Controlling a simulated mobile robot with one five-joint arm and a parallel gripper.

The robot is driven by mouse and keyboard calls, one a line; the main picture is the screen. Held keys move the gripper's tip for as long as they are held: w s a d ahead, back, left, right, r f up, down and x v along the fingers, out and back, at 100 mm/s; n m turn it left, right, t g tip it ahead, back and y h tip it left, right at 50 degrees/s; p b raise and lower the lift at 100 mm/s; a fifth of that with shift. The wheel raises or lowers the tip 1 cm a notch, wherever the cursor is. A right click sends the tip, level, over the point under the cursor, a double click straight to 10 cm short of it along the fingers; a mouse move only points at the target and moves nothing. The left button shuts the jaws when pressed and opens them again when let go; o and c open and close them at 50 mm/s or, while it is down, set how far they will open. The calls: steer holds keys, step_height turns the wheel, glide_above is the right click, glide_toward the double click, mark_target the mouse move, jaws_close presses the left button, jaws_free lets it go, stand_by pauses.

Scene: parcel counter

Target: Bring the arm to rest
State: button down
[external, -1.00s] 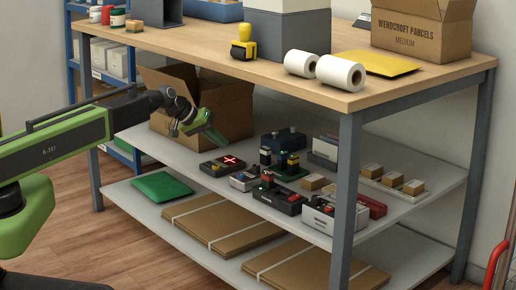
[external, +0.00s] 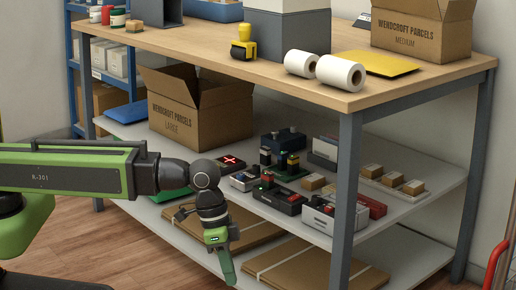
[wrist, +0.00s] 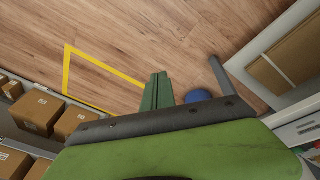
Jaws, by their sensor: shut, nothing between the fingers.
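My gripper (external: 228,270) hangs at the end of my green and black arm, pointing down in front of the workbench's lower shelves. Its green fingers are together with nothing between them. In the wrist view the shut fingers (wrist: 157,92) stand out over bare wooden floor. My arm reaches in from the left in the external view, its upper link about level, and hides part of the green mailer on the bottom shelf.
The workbench (external: 300,82) has a middle shelf (external: 140,130) holding an open large carton (external: 200,118) and several small devices. Flat cardboard (external: 300,268) lies on the bottom shelf. In the wrist view, yellow floor tape (wrist: 105,70) and small boxes (wrist: 38,108) show left. Wooden floor lies open.

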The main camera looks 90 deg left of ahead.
steer(key=s+a+g+y, duration=0.2)
steer(key=s+a+g, duration=0.1)
steer(key=s, duration=0.5)
step_height(320, 180, up, 34)
steer(key=p, duration=3.5)
steer(key=shift+w+r, duration=0.2)
steer(key=shift+d, duration=0.1)
